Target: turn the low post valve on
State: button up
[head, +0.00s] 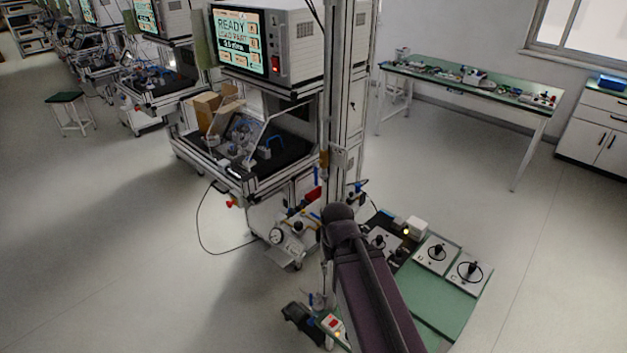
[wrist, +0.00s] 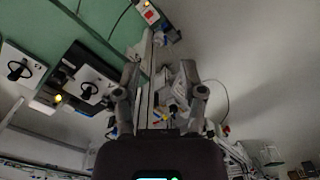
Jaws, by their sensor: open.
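A metal post (head: 335,110) rises beside the near test station in the head view. A small blue upright part (head: 317,174) and a red part (head: 313,194) sit low beside it; I cannot tell which is the low post valve's handle. In the wrist view the view is turned, and a rail-like post (wrist: 148,80) runs between the fingers of my gripper (wrist: 160,92). My gripper is open, with nothing seen held. My arm hides the gripper in the head view.
A green bench (head: 440,300) with dial plates (head: 470,271) stands right of the post. The station with a lit screen (head: 238,40) is to the left, with a gauge (head: 277,236) low on it. A cable loops onto the floor. Open floor lies left and right.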

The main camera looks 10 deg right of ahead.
jog(key=m+t+h+b, duration=0.8)
jog(key=m+h+b, duration=0.35)
jog(key=h, duration=0.45)
send_near(316, 180)
jog(key=a, duration=0.4)
jog(key=shift+s+d+f+m, duration=0.2)
jog(key=shift+s+m, duration=0.2)
jog(key=shift+m, duration=0.05)
jog(key=shift+d+g, duration=0.15)
jog(key=shift+g, duration=0.15)
jog(key=x, duration=1.3)
jog(key=shift+w+d+r, duration=0.15)
jog(key=shift+d, duration=0.2)
